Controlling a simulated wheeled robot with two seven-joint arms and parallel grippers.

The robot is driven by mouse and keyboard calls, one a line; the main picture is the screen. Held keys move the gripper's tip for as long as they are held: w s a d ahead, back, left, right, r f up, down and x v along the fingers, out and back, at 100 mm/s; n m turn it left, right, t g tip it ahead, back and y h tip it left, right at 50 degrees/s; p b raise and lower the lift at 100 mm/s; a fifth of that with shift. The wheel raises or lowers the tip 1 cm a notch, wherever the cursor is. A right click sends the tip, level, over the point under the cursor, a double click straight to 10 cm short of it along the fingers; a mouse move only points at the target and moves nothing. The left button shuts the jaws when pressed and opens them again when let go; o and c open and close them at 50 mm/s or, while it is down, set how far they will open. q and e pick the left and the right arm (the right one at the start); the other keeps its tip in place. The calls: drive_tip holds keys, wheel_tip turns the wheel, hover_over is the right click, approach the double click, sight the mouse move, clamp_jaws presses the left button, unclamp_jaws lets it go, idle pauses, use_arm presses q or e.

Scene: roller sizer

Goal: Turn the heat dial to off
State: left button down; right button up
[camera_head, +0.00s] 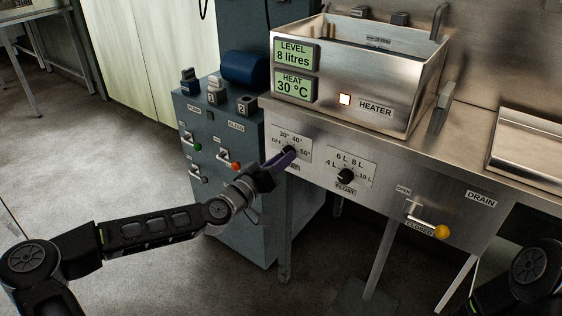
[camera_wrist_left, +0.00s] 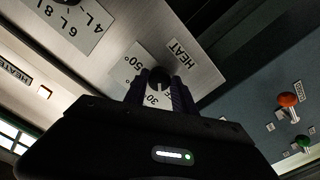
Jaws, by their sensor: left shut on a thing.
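The heat dial (camera_head: 290,150) is a small dark knob on the steel front panel, on a white scale plate (camera_head: 301,141) marked OFF, 30°, 40° and 50°. My left gripper (camera_head: 284,158) reaches it from the lower left and is shut on it. In the left wrist view the dark round dial (camera_wrist_left: 160,77) sits between the two purple-tinted fingers (camera_wrist_left: 160,90). The fingers hide much of the scale, and I cannot tell where the pointer stands. The heat display (camera_head: 294,87) reads 30 °C, and the heater lamp (camera_head: 345,99) is lit. My right gripper is not in view.
The float dial (camera_head: 346,176) is just right of the heat dial. The drain lever (camera_head: 430,226) with a yellow knob is further right. A grey cabinet (camera_head: 236,187) with several switches stands left, close to my left forearm. The open floor (camera_head: 120,170) is clear.

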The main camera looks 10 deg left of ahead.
use_arm(q)
drive_tip(key=n, duration=0.5)
drive_tip(key=shift+n, duration=0.4)
drive_tip(key=c, duration=1)
unclamp_jaws()
drive_tip(key=shift+c, duration=0.2)
drive_tip(key=shift+s, duration=0.1)
drive_tip(key=v, duration=0.7)
drive_tip(key=shift+s, duration=0.3)
